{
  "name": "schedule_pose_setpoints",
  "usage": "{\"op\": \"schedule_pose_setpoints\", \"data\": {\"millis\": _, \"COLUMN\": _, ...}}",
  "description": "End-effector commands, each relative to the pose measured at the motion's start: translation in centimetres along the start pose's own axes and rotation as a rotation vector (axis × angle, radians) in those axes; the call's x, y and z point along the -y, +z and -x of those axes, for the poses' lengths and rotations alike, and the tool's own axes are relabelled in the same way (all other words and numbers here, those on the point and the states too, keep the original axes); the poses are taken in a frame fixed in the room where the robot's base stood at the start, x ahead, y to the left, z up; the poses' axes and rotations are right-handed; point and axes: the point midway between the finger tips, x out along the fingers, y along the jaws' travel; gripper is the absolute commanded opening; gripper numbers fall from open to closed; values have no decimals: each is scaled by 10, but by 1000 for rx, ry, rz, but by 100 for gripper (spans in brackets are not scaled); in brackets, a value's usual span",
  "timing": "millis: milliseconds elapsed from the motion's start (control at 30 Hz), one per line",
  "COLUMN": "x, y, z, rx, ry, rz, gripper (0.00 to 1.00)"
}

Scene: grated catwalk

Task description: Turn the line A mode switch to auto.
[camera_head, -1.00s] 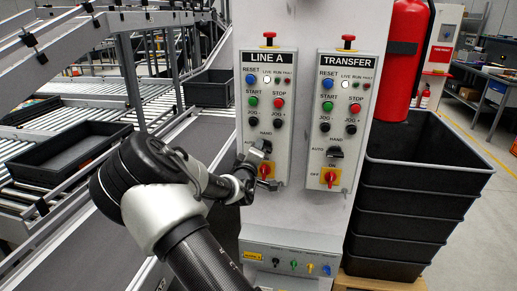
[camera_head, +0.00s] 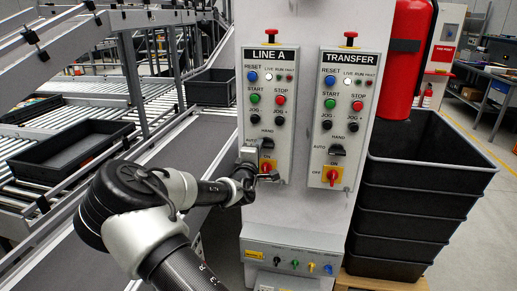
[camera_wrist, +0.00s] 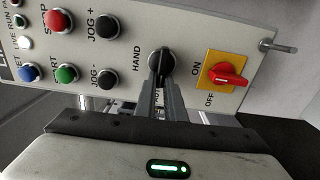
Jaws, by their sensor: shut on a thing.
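The LINE A panel (camera_head: 283,100) is on the left of the pillar. Its mode switch (camera_head: 267,143) is a black knob at the right edge of my gripper (camera_head: 258,155), with HAND printed above and AUTO to the left. In the wrist view, my gripper (camera_wrist: 159,82) is shut on the grip bar of the mode switch (camera_wrist: 161,62), its fingers reaching up from below.
The red power switch (camera_wrist: 228,75) on its yellow plate is close beside the knob. Black JOG buttons (camera_wrist: 104,25) are on the other side. A similar TRANSFER panel (camera_head: 348,100) is to the right. A plug box (camera_head: 290,262) is below, and stacked black crates (camera_head: 420,205) stand right.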

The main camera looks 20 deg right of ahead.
Motion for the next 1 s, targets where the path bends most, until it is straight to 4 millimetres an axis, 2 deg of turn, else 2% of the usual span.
{"op": "schedule_pose_setpoints", "data": {"millis": 233, "x": 2, "y": 1, "z": 0, "rx": 1, "ry": -4, "rz": 4, "gripper": 0}}
{"op": "schedule_pose_setpoints", "data": {"millis": 267, "x": 2, "y": 1, "z": 0, "rx": 1, "ry": -4, "rz": 4, "gripper": 11}}
{"op": "schedule_pose_setpoints", "data": {"millis": 367, "x": 2, "y": 1, "z": 0, "rx": 1, "ry": -3, "rz": 3, "gripper": 28}}
{"op": "schedule_pose_setpoints", "data": {"millis": 667, "x": 1, "y": 0, "z": 1, "rx": 0, "ry": -1, "rz": 1, "gripper": 28}}
{"op": "schedule_pose_setpoints", "data": {"millis": 767, "x": 0, "y": 0, "z": 6, "rx": -1, "ry": -1, "rz": 1, "gripper": 28}}
{"op": "schedule_pose_setpoints", "data": {"millis": 867, "x": 0, "y": -1, "z": 20, "rx": -2, "ry": -3, "rz": 1, "gripper": 28}}
{"op": "schedule_pose_setpoints", "data": {"millis": 1000, "x": 0, "y": -1, "z": 52, "rx": -2, "ry": -3, "rz": 1, "gripper": 28}}
